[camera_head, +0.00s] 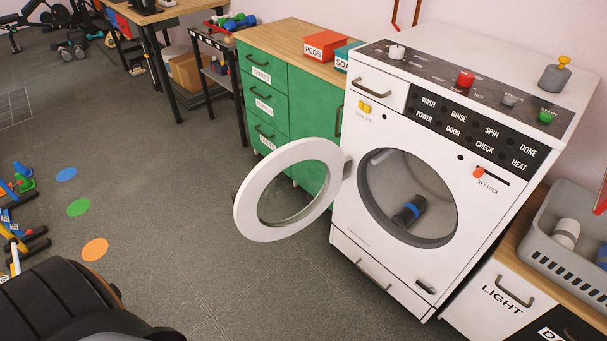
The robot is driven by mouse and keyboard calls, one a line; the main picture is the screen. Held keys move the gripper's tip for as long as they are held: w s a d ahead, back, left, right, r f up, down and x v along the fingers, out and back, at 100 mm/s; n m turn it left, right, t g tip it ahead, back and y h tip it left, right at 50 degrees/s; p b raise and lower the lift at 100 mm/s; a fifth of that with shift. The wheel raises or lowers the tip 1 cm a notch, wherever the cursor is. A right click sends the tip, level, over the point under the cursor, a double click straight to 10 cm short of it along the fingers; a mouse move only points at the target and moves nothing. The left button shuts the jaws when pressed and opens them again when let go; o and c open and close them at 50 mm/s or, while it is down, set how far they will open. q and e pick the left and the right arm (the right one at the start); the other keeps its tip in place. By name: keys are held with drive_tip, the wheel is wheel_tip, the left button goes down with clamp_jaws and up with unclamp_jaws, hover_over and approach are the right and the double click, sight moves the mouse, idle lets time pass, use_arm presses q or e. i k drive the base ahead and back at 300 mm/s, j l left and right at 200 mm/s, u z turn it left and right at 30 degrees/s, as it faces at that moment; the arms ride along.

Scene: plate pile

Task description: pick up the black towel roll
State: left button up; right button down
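A black towel roll (408,212) with a blue band lies tilted inside the drum of the white washing machine (345,215), near the lower front of the opening. The round door (250,215) of the machine stands open, swung out to the left, so the opening is clear. Neither of my grippers can be made out in the head view.
A green cabinet (313,115) stands left of the machine, behind the door. Open grey floor (170,215) lies in front and left.

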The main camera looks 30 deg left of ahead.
sight(410, 212)
drive_tip(key=j+z, duration=0.25)
drive_tip(key=z, duration=0.2)
drive_tip(key=i+j+z, duration=0.1)
drive_tip(key=j+z, duration=0.2)
drive_tip(key=z, duration=0.2)
drive_tip(key=j+z, duration=0.15)
drive_tip(key=j, duration=0.35)
drive_tip(key=k+j+z, duration=0.1)
drive_tip(key=j, duration=0.35)
drive_tip(key=k+j+z, duration=0.15)
drive_tip(key=j, duration=0.35)
drive_tip(key=j+z, duration=0.1)
drive_tip(key=j, duration=0.35)
drive_tip(key=k+j+z, duration=0.15)
drive_tip(key=j, duration=0.3)
drive_tip(key=k+j, duration=0.1)
drive_tip(key=j, duration=0.25)
drive_tip(key=k+j, duration=0.1)
drive_tip(key=j, duration=0.2)
drive_tip(key=k+j, duration=0.15)
drive_tip(key=j, duration=0.2)
drive_tip(key=k+j, duration=0.1)
drive_tip(key=j, duration=0.25)
